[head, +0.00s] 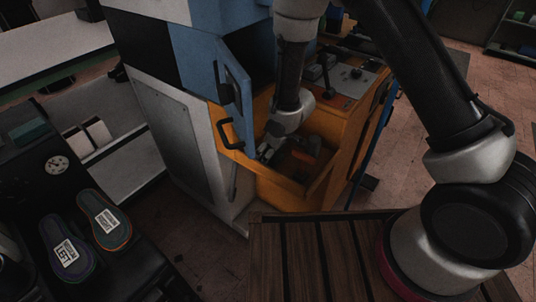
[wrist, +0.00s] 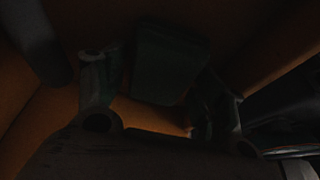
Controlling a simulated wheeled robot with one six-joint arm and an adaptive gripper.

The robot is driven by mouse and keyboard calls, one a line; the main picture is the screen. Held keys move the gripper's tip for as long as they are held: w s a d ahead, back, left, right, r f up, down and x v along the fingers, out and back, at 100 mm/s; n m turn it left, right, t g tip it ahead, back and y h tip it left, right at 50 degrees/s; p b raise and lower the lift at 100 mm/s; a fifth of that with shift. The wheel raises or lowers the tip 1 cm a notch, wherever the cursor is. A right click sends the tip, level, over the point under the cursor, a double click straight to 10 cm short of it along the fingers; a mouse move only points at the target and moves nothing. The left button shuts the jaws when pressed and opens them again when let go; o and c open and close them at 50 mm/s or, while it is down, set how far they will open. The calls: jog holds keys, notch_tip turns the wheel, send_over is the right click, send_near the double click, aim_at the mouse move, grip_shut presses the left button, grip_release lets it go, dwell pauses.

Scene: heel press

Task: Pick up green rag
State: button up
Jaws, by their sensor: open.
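My gripper (wrist: 152,84) shows in the wrist view with its two fingers spread apart. A dark greenish, roughly square thing (wrist: 168,62), which looks like the green rag, lies beyond and between the fingers. The view is very dark, so I cannot tell whether the fingers touch it. In the head view my arm reaches down into the orange bin (head: 262,187) of the press. There my wrist and the bin walls hide most of the gripper, and I cannot make out the rag.
A blue door (head: 236,92) stands open close to the left of my arm. The press's control panel (head: 345,75) is on the right. Two shoe soles (head: 104,220) lie on a black surface at left. A slatted wooden surface (head: 325,262) is in front.

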jog(key=shift+f, duration=0.2)
dwell(0.4)
jog(key=shift+s, duration=0.1)
jog(key=c, duration=0.7)
